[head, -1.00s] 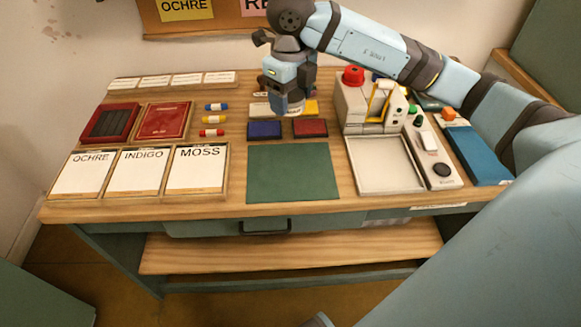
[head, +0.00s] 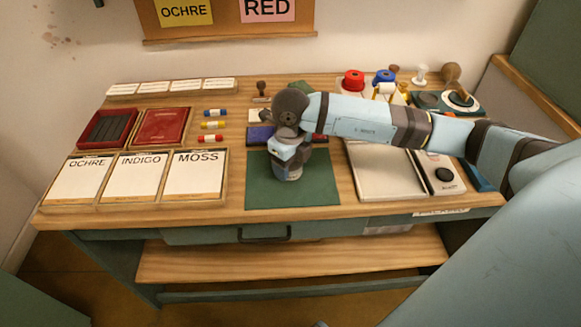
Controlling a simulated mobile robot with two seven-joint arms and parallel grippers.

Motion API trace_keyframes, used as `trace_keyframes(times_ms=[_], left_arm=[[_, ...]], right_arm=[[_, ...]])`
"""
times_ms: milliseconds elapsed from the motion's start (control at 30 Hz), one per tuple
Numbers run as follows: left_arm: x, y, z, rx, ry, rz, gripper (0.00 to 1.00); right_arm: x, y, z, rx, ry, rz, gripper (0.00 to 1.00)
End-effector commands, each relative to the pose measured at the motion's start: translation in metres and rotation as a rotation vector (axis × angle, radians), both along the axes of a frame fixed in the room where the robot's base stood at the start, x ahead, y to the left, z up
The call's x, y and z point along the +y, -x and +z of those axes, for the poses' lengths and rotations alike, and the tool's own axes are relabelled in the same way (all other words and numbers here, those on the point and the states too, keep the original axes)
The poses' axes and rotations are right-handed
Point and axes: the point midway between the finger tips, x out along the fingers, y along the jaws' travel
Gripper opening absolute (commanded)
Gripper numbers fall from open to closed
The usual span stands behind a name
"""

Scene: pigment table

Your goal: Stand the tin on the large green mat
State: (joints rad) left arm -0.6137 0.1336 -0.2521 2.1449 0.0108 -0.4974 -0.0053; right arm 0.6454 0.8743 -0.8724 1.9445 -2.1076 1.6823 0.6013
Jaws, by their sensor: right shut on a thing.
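The large green mat (head: 318,190) lies flat at the front middle of the table. My right gripper (head: 290,172) is over the upper middle of this mat, pointing down, seen from above and behind its wrist. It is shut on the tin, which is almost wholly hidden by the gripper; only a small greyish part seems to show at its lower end. I cannot tell whether the tin touches the mat. My left gripper is not in view.
A blue ink pad (head: 258,136) lies just behind the mat, with a red one partly hidden by my arm. Cards marked OCHRE, INDIGO and MOSS (head: 195,175) lie to the left. A pale tray (head: 385,178) lies to the right. The mat's front is clear.

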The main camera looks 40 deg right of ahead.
Motion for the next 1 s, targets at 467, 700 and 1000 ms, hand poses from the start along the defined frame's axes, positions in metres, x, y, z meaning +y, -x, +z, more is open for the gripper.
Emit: trace_keyframes(times_ms=[467, 700, 1000], left_arm=[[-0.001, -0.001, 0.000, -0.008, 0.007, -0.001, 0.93], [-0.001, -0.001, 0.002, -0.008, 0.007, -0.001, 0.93], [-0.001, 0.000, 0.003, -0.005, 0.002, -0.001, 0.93]], right_arm=[[0.000, 0.000, -0.017, -0.001, 0.000, 0.001, 0.37], [0.000, 0.000, -0.016, -0.001, 0.000, 0.001, 0.87], [0.000, 0.000, -0.002, -0.002, 0.001, 0.001, 0.87]])
